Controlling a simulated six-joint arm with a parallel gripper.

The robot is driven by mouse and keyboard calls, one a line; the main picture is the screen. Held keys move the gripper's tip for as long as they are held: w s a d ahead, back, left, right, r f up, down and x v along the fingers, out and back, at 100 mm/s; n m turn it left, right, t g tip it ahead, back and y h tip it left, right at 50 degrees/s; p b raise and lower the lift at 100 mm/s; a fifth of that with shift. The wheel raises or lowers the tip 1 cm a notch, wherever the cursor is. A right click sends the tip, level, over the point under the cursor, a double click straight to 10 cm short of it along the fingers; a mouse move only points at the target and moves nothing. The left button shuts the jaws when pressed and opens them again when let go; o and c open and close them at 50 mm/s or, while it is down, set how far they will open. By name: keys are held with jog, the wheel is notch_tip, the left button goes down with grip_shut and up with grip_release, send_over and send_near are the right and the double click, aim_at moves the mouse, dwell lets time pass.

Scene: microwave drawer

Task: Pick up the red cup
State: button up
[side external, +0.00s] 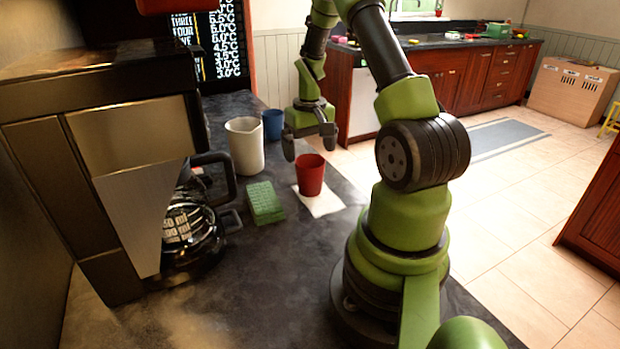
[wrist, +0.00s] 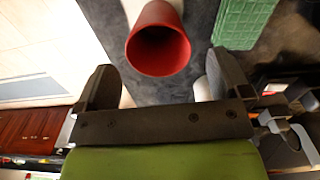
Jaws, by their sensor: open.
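The red cup (side external: 310,175) stands upright on a white sheet (side external: 322,204) on the dark counter. My gripper (side external: 309,154) is open and hangs just above and behind the cup in the side view, with nothing between its fingers. In the wrist view the red cup (wrist: 158,42) is at the top middle, its dark open mouth facing the camera. The two fingers of my gripper (wrist: 158,82) show spread below it, one to each side, apart from the cup.
A green block (side external: 264,202) lies left of the cup. A white pitcher (side external: 245,146) and a blue cup (side external: 272,125) stand behind. A coffee maker (side external: 130,150) with a glass pot (side external: 188,222) fills the left. The counter's front is clear.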

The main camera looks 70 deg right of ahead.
aim_at(310, 171)
notch_tip(310, 171, down, 7)
jog(key=shift+d+r, duration=0.1)
jog(key=shift+r, duration=0.05)
jog(key=c, duration=1)
